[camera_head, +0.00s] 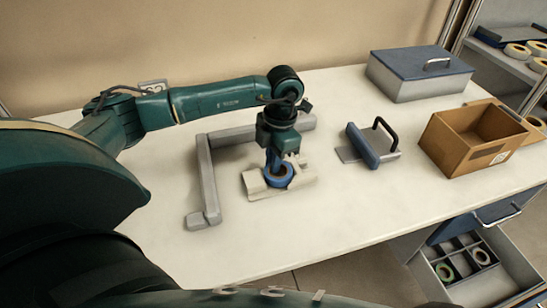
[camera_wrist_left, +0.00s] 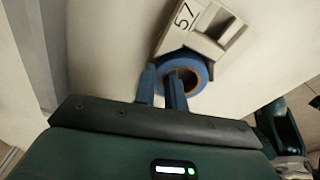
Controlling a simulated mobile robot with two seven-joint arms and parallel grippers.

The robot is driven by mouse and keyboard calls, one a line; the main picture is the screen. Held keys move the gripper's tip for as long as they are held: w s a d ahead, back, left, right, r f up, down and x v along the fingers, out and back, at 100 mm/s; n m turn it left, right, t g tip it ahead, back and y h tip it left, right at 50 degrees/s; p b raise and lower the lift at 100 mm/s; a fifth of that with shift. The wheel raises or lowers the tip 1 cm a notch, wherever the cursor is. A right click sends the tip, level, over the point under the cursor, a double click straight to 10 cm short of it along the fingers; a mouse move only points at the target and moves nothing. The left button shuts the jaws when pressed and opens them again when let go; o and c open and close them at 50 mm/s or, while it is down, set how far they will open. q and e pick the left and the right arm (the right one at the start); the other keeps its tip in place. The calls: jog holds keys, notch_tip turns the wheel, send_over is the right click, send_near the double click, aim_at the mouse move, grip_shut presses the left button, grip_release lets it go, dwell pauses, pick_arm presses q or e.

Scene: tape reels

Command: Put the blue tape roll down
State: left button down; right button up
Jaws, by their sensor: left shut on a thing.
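The blue tape roll (camera_head: 281,181) is at the pale block (camera_head: 256,188) in the middle of the table. It also shows in the left wrist view (camera_wrist_left: 206,73), against the block marked 57 (camera_wrist_left: 196,38). My left gripper (camera_head: 273,161) points down and is shut on the roll. In the left wrist view its fingers (camera_wrist_left: 161,88) pinch the roll's wall, one finger in the hole and one outside. Whether the roll rests on the block or hangs just above it, I cannot tell. My right gripper is not in view.
A grey angled bar (camera_head: 207,180) borders the block at left and behind. To the right are a blue-and-black handled tool (camera_head: 363,146), an open cardboard box (camera_head: 457,148) and a blue-lidded case (camera_head: 418,82). An open drawer (camera_head: 505,282) holds rolls below. The table front is clear.

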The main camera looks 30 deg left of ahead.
pick_arm(q)
jog(key=shift+f+b, duration=0.35)
jog(key=c, duration=1.5)
grip_release()
jog(key=shift+o, duration=0.2)
jog(key=shift+r, duration=0.1)
jog(key=shift+r+p, duration=0.5)
jog(key=shift+r, duration=0.05)
notch_tip(320, 180, up, 12)
jog(key=w+b, duration=0.1)
jog(key=shift+w+d+f, duration=0.15)
jog(key=shift+d+f, duration=0.1)
jog(key=shift+d, duration=0.1)
jog(key=shift+f, duration=0.1)
